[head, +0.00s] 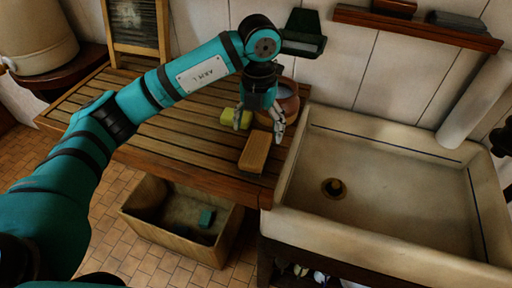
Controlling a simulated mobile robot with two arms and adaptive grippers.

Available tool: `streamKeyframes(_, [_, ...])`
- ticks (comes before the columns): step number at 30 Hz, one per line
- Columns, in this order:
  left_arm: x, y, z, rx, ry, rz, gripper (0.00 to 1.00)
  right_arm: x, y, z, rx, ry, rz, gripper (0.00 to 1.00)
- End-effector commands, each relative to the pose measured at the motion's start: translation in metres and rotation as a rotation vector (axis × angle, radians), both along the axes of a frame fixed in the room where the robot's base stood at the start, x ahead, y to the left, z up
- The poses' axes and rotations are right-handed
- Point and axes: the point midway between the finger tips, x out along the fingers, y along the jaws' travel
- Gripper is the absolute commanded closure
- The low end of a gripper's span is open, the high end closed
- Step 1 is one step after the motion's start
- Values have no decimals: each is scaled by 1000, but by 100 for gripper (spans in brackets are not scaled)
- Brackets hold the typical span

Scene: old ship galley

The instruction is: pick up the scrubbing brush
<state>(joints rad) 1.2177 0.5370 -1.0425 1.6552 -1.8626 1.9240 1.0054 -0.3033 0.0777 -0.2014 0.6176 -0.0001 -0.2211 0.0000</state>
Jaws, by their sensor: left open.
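The scrubbing brush, which I take to be the brown wooden block (254,153), lies on the slatted wooden counter near its front edge, just left of the sink. No bristles can be made out. My left gripper (258,131) points down above and just behind the block. Its fingers are spread apart with nothing between them. I cannot tell whether a fingertip touches the block. My right gripper cannot be made out.
A yellow-green sponge (236,118) lies close left of the gripper. A brown pot (288,99) stands behind it. A stone sink (400,178) is at the right. A crate (150,226) holding a teal block (207,217) stands below. The counter's left part is clear.

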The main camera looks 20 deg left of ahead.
Motion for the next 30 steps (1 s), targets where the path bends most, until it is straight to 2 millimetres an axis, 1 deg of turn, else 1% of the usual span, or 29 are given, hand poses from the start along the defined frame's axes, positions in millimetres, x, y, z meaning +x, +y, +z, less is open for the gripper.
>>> streamKeyframes(1, [-1, 0, -6, 0, 4, -1, 17, 0, 0, 7, 0, -1, 0, 60])
streamKeyframes(3, [-1, 0, -16, -1, 3, -1, 17, 1, 0, 10, 0, -1, 0, 60])
streamKeyframes(8, [-1, 0, -28, -1, 1, -1, 17, 1, 0, 13, 0, -2, 0, 60])
streamKeyframes(11, [-4, 1, -35, 0, 4, -1, 17, 2, 0, 22, 1, -3, 0, 60])
streamKeyframes(15, [-10, 4, -54, 0, 7, -2, 17, 4, 0, 41, 0, -6, 0, 60])
streamKeyframes(19, [-8, 4, -73, -2, 3, -1, 17, 5, 0, 44, 1, -9, -1, 60])
streamKeyframes(22, [-8, 4, -79, -1, 0, -2, 17, 5, 0, 45, 0, -9, -1, 60])
streamKeyframes(28, [-8, 3, -80, -2, 0, -3, 17, 5, -1, 44, 0, -9, -1, 60])
streamKeyframes(30, [-8, 3, -80, -2, 0, -3, 26, 5, -2, 44, -1, -8, -1, 60])
